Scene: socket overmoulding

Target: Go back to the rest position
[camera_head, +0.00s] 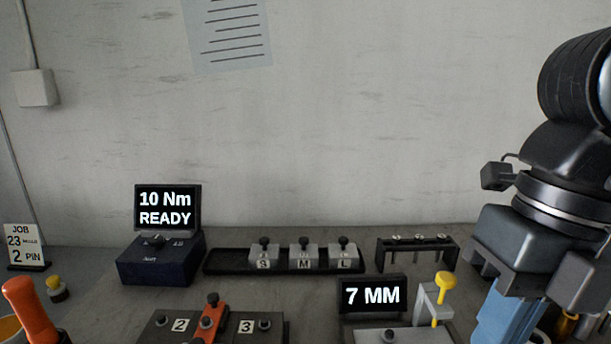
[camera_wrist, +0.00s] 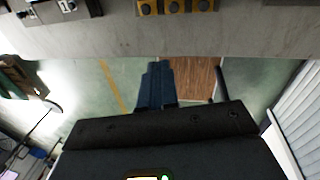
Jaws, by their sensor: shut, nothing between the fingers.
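My gripper (camera_head: 500,325) hangs at the right of the head view, over the front right of the bench (camera_head: 100,310). Its blue fingers point down and run out of the bottom of the picture. In the wrist view the fingers (camera_wrist: 158,70) are together, with nothing between them. They show against the green floor (camera_wrist: 85,85), off the bench edge in that picture. The fingers hide part of the bench's right end in the head view.
A display reading 7 MM (camera_head: 371,296) and a yellow-knobbed clamp (camera_head: 440,300) stand just left of my gripper. Further left are a black tray (camera_head: 228,262) of S, M, L blocks, a rack (camera_head: 418,250), a 10 Nm READY unit (camera_head: 160,258) and an orange handle (camera_head: 30,308).

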